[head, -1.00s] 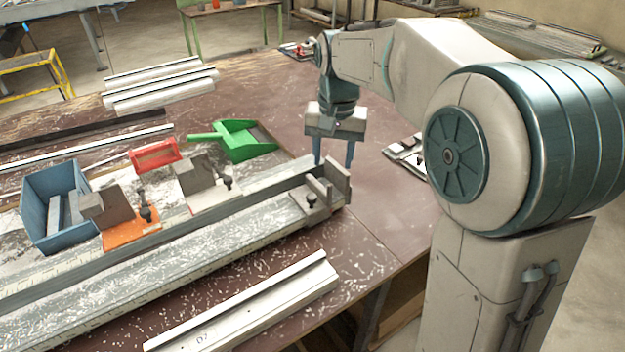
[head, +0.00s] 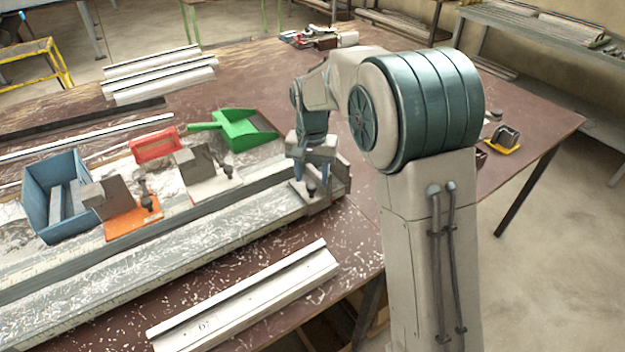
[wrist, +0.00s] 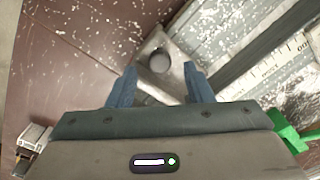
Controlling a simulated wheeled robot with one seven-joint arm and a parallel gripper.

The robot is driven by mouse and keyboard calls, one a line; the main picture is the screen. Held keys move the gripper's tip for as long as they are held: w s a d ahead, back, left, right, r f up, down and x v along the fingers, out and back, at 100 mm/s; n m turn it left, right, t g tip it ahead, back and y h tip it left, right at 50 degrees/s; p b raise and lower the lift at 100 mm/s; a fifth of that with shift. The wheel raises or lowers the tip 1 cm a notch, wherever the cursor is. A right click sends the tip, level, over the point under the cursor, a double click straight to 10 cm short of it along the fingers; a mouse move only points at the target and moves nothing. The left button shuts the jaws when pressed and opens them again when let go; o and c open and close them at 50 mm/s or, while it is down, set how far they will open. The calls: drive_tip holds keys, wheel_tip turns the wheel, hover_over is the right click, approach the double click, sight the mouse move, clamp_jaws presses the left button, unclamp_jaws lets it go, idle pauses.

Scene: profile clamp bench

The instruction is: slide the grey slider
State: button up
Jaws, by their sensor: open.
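The grey slider (head: 318,194) sits at the right end of the long metal rail (head: 190,247). It has a grey base plate, a dark knob and an upright block. My gripper (head: 311,173) is open, pointing down over this slider. In the wrist view, its two blue fingers (wrist: 160,72) are apart, with the round knob (wrist: 159,61) between and just beyond their tips. The knob also shows below the gripper in the head view. I cannot tell whether the fingers touch it. The gripper partly hides the slider's back.
Along the rail stand a white-based slider (head: 206,187) and an orange-based slider (head: 130,222). A blue bin (head: 40,215), a red tray (head: 153,146) and a green dustpan (head: 238,130) lie behind. A white profile (head: 245,298) lies in front. Swarf covers the table.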

sight(310, 187)
drive_tip(key=shift+f, duration=1.3)
clamp_jaws()
